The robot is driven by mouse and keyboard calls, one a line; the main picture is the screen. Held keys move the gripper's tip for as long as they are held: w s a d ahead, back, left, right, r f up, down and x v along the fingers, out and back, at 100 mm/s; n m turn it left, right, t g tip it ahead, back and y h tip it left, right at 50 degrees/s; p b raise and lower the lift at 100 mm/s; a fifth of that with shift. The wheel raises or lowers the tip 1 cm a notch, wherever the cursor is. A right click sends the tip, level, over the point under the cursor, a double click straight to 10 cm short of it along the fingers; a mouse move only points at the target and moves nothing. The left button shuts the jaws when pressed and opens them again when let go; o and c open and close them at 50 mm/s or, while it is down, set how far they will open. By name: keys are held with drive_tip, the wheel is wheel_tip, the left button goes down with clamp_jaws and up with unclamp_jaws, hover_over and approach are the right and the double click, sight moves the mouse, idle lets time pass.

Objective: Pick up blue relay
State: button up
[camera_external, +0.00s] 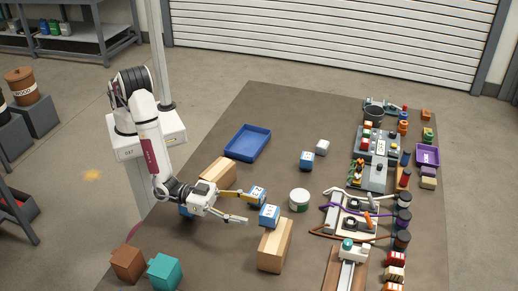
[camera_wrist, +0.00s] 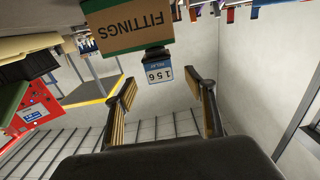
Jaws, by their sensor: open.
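In the external view several blue relays with white labels show. One (camera_external: 269,215) sits on top of a tan box (camera_external: 275,246), just ahead of my gripper (camera_external: 243,206). Another relay (camera_external: 256,195) is close to my upper fingertip; whether they touch I cannot tell. A third (camera_external: 307,160) stands farther back on the table. A blue thing (camera_external: 186,210) is partly hidden behind my wrist. In the wrist view, which looks upside down, a blue relay (camera_wrist: 160,74) marked 156 shows between and beyond my open fingers (camera_wrist: 166,90), against a box marked FITTINGS (camera_wrist: 130,25).
A white and green round container (camera_external: 299,199) stands right of the relays. A tan box (camera_external: 217,170) is behind my gripper, and a blue tray (camera_external: 247,142) lies farther back. Brown (camera_external: 128,263) and teal (camera_external: 164,271) boxes stand front left. Fixtures crowd the table's right side.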

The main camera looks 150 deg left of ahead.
sight(269, 214)
drive_tip(key=shift+x, duration=1.3)
drive_tip(key=shift+r+x, duration=0.15)
drive_tip(key=shift+x, duration=0.6)
drive_tip(key=shift+r+x, duration=0.15)
drive_tip(key=shift+x, duration=1.7)
drive_tip(key=shift+d, duration=0.1)
drive_tip(key=c, duration=1.4)
drive_tip(key=shift+r, duration=0.1)
